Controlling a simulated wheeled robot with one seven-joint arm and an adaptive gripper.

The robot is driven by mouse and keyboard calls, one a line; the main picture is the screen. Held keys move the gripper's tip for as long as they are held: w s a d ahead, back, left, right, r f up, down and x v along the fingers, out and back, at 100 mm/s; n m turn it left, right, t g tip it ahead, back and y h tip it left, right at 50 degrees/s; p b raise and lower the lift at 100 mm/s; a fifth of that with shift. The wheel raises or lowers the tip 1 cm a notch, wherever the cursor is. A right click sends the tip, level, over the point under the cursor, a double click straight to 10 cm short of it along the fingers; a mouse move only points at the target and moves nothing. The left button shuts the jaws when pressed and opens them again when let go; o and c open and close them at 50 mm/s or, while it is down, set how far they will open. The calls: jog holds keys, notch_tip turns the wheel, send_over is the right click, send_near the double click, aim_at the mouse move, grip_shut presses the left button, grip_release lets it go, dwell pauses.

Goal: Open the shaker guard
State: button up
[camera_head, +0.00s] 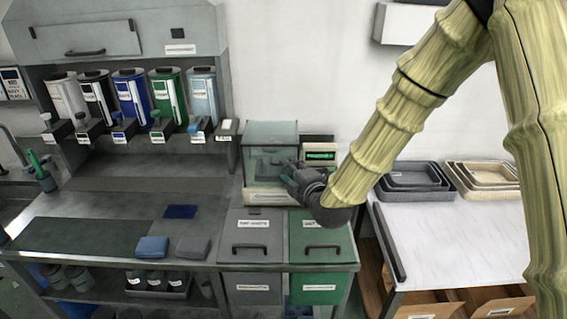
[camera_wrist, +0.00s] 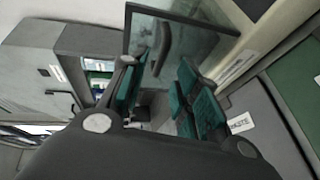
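The shaker guard (camera_head: 270,133) is a clear, greenish glass box on the counter in the head view. It looks closed there, with its front panel down. In the wrist view its glass panel (camera_wrist: 195,42) spans the upper middle, with a dark upright handle (camera_wrist: 163,46) on it. My gripper (camera_head: 287,171) is in front of the guard's lower front in the head view. In the wrist view my gripper (camera_wrist: 160,88) has its teal-padded fingers apart, with the handle just beyond and between them. I cannot tell whether a finger touches the handle.
A small unit with a green display (camera_head: 320,155) stands right of the guard. Grey (camera_head: 249,232) and green (camera_head: 319,233) lidded bins sit below. Several colored dispensers (camera_head: 130,95) hang at the left. Stacked trays (camera_head: 413,195) lie on the right table. The left counter has free room.

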aim_at(271, 156)
jog(key=shift+p+x, duration=0.6)
jog(key=shift+x, duration=1.8)
jog(key=shift+c, duration=0.4)
grip_shut()
